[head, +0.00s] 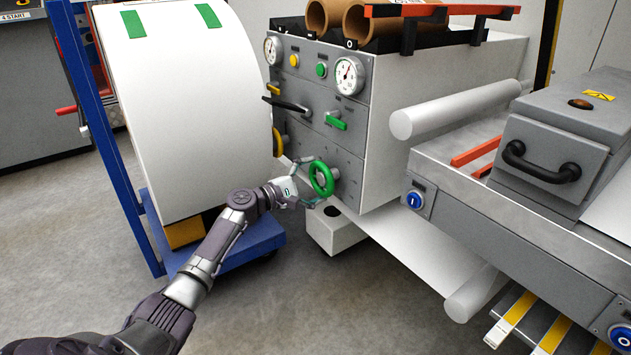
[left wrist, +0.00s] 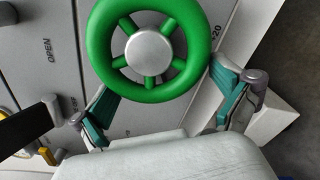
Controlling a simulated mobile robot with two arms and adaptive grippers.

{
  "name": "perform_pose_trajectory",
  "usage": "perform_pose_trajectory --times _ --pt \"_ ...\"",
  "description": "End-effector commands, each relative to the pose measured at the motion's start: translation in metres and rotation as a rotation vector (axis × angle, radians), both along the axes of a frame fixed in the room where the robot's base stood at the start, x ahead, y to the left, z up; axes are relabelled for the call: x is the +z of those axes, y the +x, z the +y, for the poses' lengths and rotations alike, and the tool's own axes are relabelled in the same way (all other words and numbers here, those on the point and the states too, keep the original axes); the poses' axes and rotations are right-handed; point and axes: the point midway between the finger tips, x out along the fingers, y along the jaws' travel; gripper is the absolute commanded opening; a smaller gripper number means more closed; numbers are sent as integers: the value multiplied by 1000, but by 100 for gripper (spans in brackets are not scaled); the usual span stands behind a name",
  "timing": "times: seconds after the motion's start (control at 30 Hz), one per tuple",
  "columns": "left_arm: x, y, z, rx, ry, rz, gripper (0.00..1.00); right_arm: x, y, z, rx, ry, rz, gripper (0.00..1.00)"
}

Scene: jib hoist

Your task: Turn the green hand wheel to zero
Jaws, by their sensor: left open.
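The green hand wheel (head: 321,179) sits low on the grey front panel of the machine. In the left wrist view the wheel (left wrist: 147,91) fills the upper middle, with green spokes and a silver hub. The panel beside it carries the word OPEN and a partly seen "20". My left gripper (head: 308,182) is at the wheel, its arm coming from the lower left. Its two teal-padded fingers (left wrist: 162,106) stand apart at the lower left and lower right of the rim. They look clear of the rim, with nothing held between them. My right gripper is out of view.
A large white roll (head: 185,100) on a blue cart (head: 242,243) stands close on the left. A grey machine with rollers (head: 560,160) is on the right. Floor is clear in front.

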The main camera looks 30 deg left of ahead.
Motion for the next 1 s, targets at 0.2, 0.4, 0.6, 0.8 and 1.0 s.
perform_pose_trajectory --times 0.2,0.4,0.6,0.8,1.0 --pt "0 0 0 0 0 0 78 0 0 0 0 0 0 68" --pt "0 0 0 0 0 0 54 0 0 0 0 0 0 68" --pt "-1 0 0 0 23 -10 54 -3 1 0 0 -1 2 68" --pt "0 0 1 0 105 -45 54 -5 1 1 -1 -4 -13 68" --pt "4 1 2 -1 251 -106 54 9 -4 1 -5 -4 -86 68"
